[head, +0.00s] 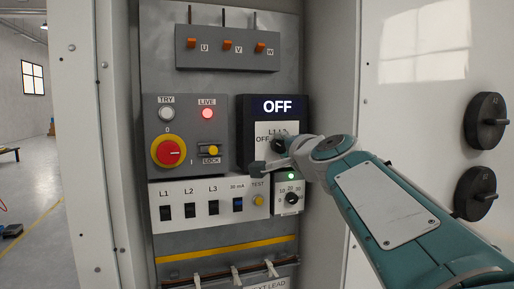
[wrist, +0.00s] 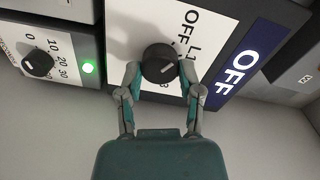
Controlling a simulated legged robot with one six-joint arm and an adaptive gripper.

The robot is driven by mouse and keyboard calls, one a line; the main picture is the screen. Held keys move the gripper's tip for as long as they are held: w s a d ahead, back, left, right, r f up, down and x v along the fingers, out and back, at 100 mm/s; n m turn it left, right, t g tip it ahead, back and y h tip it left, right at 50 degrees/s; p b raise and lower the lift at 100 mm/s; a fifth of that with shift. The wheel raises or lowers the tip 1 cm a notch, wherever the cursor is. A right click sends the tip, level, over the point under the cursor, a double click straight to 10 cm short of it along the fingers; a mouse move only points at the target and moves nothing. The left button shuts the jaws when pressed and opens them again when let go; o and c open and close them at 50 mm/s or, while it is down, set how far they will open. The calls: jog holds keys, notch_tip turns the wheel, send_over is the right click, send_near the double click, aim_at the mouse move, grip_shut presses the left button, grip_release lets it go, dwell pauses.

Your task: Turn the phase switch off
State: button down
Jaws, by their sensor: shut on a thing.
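The phase switch is a dark box (head: 254,109) with a lit display reading OFF and a white label plate below it. In the wrist view its display (wrist: 244,68) also reads OFF, and its round black knob (wrist: 158,62) stands on the white plate. My gripper (wrist: 160,74) has one finger on each side of the knob and is shut on it. A white mark shows on the knob's face.
Left of the switch is a grey panel with a red rotary switch (head: 168,151) and a red LIVE lamp (head: 207,113). A small dial (head: 291,198) with a lit green lamp (head: 291,176) sits just below. Orange toggles (head: 227,47) are above. Cabinet walls flank the panel.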

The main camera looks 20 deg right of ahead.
jog(key=shift+w+f+n, duration=0.1)
jog(key=shift+f+n, duration=0.2)
jog(key=shift+n, duration=0.7)
jog(key=shift+c, duration=1.3)
grip_release()
jog(key=shift+a, duration=0.1)
jog(key=shift+r, duration=0.15)
jog(key=shift+s, duration=0.4)
jog(key=s, duration=1.1)
jog(key=shift+s+a, duration=0.15)
jog(key=shift+a, duration=0.1)
jog(key=shift+r, duration=0.1)
